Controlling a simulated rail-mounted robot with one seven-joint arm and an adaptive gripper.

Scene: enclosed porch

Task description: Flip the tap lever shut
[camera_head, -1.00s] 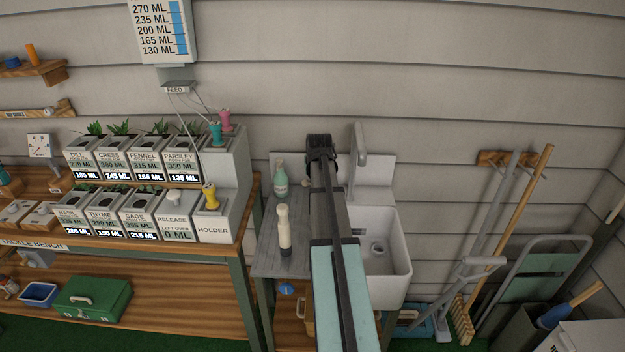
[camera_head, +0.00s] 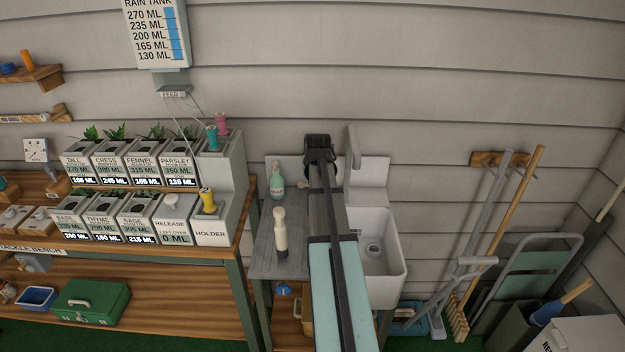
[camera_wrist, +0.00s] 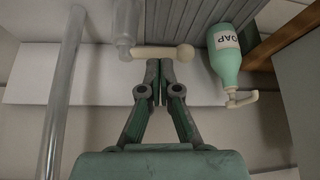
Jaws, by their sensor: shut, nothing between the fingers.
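The tap lever (camera_wrist: 160,52) is a cream rod with a ball end, lying sideways from a grey tap fitting (camera_wrist: 126,22) and pointing toward the soap bottle. In the head view only its pale end (camera_head: 303,184) shows, left of my arm. My gripper (camera_wrist: 160,66) is shut and empty, its fingertips right at the lever's rod; I cannot tell if they touch it. In the head view my gripper (camera_head: 319,146) is in front of the back of the sink, beside the grey upright tap pipe (camera_head: 353,148). My arm hides most of the tap there.
A green soap bottle (camera_wrist: 226,62) stands close to the lever's ball end, and also shows in the head view (camera_head: 277,182). A cream bottle (camera_head: 281,232) stands on the grey drainboard (camera_head: 262,262). The white sink (camera_head: 391,280) is to the right. A planter bench is at left.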

